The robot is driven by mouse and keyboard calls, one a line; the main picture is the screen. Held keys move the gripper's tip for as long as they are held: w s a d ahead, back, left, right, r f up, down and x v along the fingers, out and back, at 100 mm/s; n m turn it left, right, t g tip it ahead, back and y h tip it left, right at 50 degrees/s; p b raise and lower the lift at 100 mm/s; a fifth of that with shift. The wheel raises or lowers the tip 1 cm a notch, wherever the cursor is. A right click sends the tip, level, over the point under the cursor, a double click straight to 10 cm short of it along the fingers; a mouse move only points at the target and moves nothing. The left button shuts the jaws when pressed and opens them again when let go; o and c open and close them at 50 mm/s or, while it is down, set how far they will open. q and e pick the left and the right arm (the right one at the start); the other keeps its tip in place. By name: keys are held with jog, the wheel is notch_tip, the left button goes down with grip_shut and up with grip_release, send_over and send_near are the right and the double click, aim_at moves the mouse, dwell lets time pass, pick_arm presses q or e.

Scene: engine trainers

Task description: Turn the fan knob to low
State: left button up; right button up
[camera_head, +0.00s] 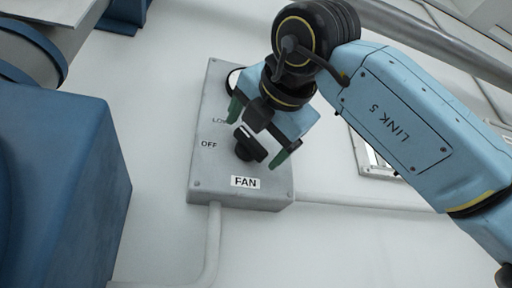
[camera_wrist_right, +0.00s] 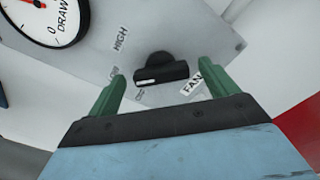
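A black fan knob (camera_head: 248,145) sits on a grey control box (camera_head: 205,185) marked FAN. In the right wrist view the knob (camera_wrist_right: 160,70) has a raised bar with a white mark near its left end, on the side of the OFF and LOW labels. I cannot tell exactly which label the mark points at. The LOW label (camera_head: 219,121) is partly hidden by a finger in the wrist view; OFF (camera_head: 209,144) is readable. My right gripper (camera_head: 257,134) is open, with its green fingers on either side of the knob and gaps showing. My left gripper is not in view.
A round gauge (camera_wrist_right: 45,15) marked DRAW is beside the knob in the wrist view. A large blue block (camera_head: 60,185) stands left in the head view. A conduit (camera_head: 214,240) runs down from the box, and the white wall around it is mostly clear.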

jog(key=shift+s+d+f, duration=0.1)
jog(key=shift+s, duration=0.25)
pick_arm(q)
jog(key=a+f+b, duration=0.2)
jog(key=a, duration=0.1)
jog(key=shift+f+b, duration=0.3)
jog(key=shift+b, duration=0.05)
pick_arm(e)
jog(key=v, duration=1.2)
jog(key=shift+s, duration=0.3)
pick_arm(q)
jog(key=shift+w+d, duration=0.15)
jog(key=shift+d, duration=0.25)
pick_arm(e)
jog(key=shift+d, duration=0.15)
